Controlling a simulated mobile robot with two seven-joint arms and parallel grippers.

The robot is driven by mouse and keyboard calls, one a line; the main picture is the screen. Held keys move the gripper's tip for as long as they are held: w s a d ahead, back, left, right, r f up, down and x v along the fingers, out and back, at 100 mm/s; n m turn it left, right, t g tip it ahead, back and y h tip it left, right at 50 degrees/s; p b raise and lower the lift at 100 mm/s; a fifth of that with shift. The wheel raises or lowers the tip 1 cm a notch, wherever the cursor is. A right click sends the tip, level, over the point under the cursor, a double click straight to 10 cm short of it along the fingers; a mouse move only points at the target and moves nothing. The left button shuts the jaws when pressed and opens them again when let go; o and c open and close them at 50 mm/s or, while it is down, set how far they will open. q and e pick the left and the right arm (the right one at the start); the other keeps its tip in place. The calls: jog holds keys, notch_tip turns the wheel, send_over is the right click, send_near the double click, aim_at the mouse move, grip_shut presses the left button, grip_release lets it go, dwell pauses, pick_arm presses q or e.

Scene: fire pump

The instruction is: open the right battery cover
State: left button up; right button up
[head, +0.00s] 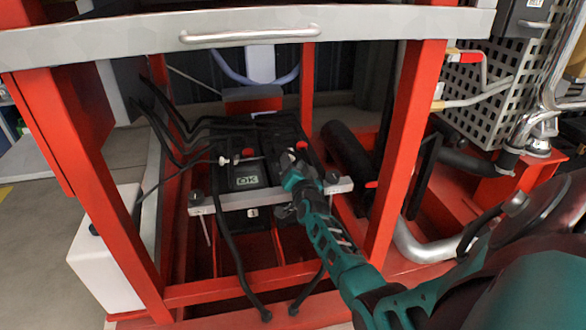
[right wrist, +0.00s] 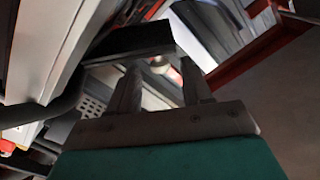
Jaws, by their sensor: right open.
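My right gripper (head: 290,160) reaches in from the lower right, over the right battery. In the right wrist view its two fingers (right wrist: 163,88) are apart, with a dark flat piece (right wrist: 130,42) just beyond the left fingertip; contact is unclear. My left gripper is out of view.
A pale clamp bar (head: 240,201) crosses the front of the batteries. Black cables (head: 172,122) run from the left. Red posts (head: 405,140) flank the opening, and a pale beam with a handle (head: 250,36) spans above. A black cylinder (head: 347,152) lies right of the batteries.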

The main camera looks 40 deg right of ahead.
jog(key=shift+w+d, duration=0.3)
jog(key=shift+w, duration=0.2)
grip_shut()
dwell(0.4)
